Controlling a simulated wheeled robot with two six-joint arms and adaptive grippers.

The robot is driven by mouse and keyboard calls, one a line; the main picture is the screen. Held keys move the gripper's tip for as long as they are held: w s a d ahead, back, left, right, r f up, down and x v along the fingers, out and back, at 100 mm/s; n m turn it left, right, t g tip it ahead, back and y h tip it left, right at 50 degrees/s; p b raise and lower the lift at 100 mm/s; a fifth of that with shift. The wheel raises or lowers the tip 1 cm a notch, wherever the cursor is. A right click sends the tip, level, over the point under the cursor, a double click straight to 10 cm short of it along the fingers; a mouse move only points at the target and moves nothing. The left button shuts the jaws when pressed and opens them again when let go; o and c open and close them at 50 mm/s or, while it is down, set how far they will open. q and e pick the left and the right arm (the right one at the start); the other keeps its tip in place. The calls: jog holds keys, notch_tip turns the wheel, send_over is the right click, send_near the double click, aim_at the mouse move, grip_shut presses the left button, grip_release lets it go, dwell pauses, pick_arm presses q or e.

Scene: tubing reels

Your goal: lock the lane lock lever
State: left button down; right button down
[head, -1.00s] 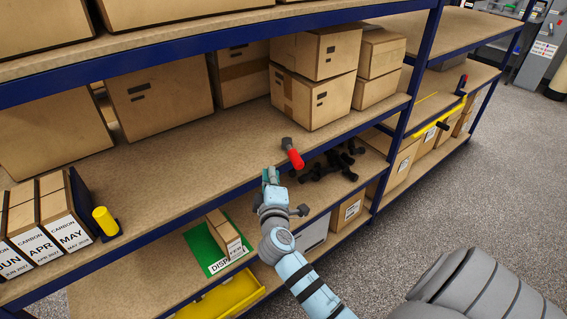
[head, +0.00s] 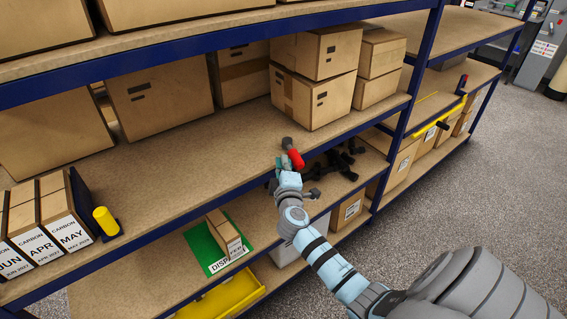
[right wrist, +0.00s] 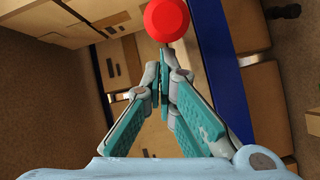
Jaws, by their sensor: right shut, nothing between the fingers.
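The lever (head: 295,159) has a red grip on a dark pivot at the front edge of the middle shelf. Its grip slants down and outward over the edge in the head view. In the right wrist view its round red end (right wrist: 167,19) fills the top middle. My right gripper (head: 281,166) is shut and empty, right beside the red grip. In the right wrist view the closed fingertips (right wrist: 164,68) point at the red end; I cannot tell whether they touch it. My left gripper is not in view.
Cardboard boxes (head: 315,85) stand behind the lever on the shelf. Black parts (head: 335,163) lie on the shelf below. A blue upright (head: 405,110) stands to the right.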

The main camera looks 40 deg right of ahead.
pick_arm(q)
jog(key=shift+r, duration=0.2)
pick_arm(e)
jog(key=shift+s+d+n+t+y, duration=0.25)
jog(key=shift+d+n+t+y, duration=0.05)
jog(key=shift+t, duration=0.1)
